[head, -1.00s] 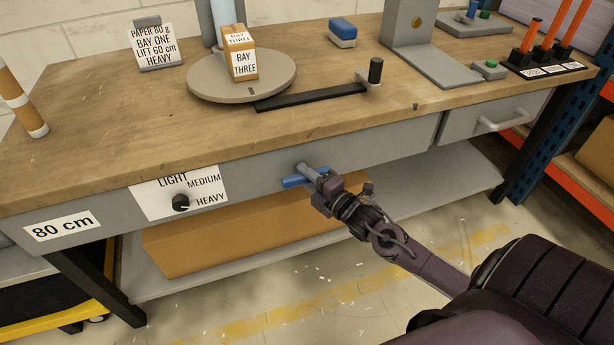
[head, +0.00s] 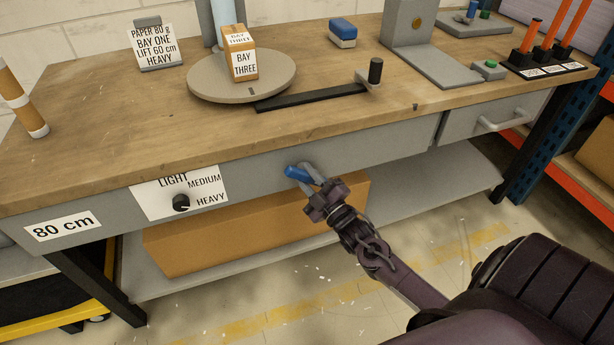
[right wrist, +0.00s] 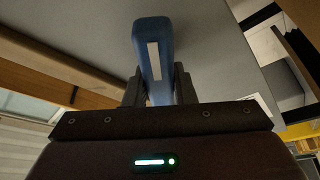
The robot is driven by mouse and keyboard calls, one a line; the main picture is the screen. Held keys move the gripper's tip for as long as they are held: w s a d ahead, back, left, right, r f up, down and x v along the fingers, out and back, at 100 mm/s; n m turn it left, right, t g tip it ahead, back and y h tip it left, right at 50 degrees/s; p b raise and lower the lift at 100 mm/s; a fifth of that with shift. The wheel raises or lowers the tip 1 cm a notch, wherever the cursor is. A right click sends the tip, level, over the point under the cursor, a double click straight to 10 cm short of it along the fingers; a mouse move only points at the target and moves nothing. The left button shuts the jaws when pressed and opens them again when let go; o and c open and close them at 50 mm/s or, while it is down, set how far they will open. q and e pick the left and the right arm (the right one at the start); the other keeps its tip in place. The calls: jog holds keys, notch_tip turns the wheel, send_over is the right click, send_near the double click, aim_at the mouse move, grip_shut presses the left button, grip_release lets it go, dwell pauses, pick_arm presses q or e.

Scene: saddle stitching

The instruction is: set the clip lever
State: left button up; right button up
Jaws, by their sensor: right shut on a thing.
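The blue clip lever (head: 296,173) is on the front panel of the bench, under the tabletop edge and right of the dial plate. My right gripper (head: 314,184) is at the lever with its fingers shut around it. In the right wrist view the lever (right wrist: 155,50) is a blue handle with a pale stripe, rising between the two fingers (right wrist: 157,88). In the head view the lever's free end points up and left, and the gripper covers its other end. My left gripper is not in view.
A dial plate (head: 150,197) with a black knob (head: 181,203) is left of the lever. An "80 cm" label (head: 62,226) is further left. A brown box (head: 250,232) lies on the shelf below. A drawer handle (head: 505,119) sticks out at right.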

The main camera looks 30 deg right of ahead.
jog(key=m+h, duration=0.1)
jog(key=m, duration=0.1)
jog(key=m+t, duration=0.1)
jog(key=m, duration=0.1)
jog(key=shift+m+h, duration=0.4)
jog(key=m+h, duration=0.2)
jog(key=m, duration=0.3)
jog(key=shift+h, duration=0.4)
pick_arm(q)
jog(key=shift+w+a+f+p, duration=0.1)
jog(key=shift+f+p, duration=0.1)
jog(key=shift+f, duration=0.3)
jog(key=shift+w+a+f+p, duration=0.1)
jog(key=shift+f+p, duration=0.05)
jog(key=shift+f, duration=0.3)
pick_arm(e)
jog(key=shift+m+h, duration=0.9)
jog(key=shift+m, duration=1.2)
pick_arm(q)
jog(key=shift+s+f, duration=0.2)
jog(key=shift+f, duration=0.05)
pick_arm(e)
jog(key=o, duration=1)
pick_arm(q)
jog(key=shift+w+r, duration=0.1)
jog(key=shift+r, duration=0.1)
